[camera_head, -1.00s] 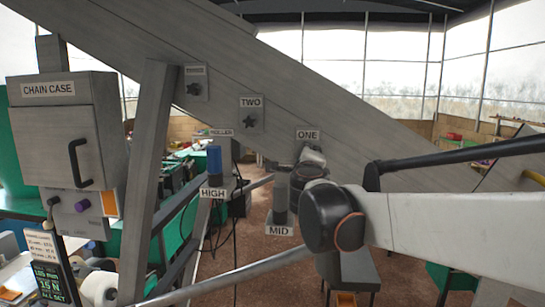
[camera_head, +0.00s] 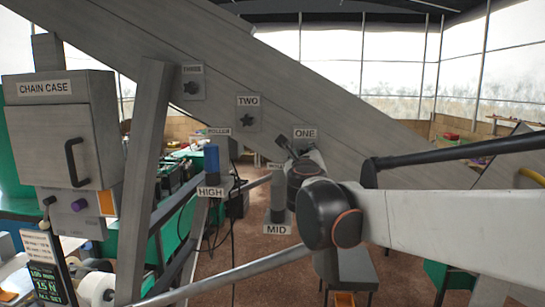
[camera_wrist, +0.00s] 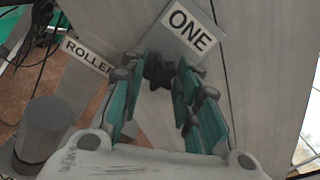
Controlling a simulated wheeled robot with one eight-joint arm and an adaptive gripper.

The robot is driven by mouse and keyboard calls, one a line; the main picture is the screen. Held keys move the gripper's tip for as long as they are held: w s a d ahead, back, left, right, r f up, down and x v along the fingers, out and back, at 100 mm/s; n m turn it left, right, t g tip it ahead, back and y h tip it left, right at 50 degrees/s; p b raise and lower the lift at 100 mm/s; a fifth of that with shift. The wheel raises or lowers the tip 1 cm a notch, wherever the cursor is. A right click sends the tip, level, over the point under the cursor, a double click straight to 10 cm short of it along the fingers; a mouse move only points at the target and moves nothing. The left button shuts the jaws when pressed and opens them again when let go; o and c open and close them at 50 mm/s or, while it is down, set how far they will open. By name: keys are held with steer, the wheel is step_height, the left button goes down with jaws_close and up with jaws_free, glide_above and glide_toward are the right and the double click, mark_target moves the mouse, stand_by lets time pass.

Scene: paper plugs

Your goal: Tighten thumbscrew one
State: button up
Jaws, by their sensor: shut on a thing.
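Thumbscrew one (camera_wrist: 159,70) is a dark star-shaped knob on a grey plate under the ONE label (camera_wrist: 192,32) in the wrist view. My gripper (camera_wrist: 154,78) has its green-padded fingers on both sides of the knob, shut on it. In the head view my gripper (camera_head: 289,146) is at the plate below the ONE label (camera_head: 305,133), on the sloping grey beam. It and my arm hide the knob there.
Thumbscrew two (camera_head: 247,121) and thumbscrew three (camera_head: 191,89) sit higher up the beam (camera_head: 370,130). The HIGH post (camera_head: 212,160) and MID post (camera_head: 278,195) stand close below. The chain case (camera_head: 65,130) is at left. A ROLLER label (camera_wrist: 87,55) is beside my gripper.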

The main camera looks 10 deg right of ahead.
steer(key=m, duration=1.6)
steer(key=shift+s+a+b, duration=0.1)
steer(key=shift+s+b, duration=0.05)
steer(key=shift+b, duration=0.2)
steer(key=o, duration=1)
steer(key=shift+o, duration=0.2)
steer(key=shift+p+v, duration=0.3)
steer(key=shift+v, duration=1.75)
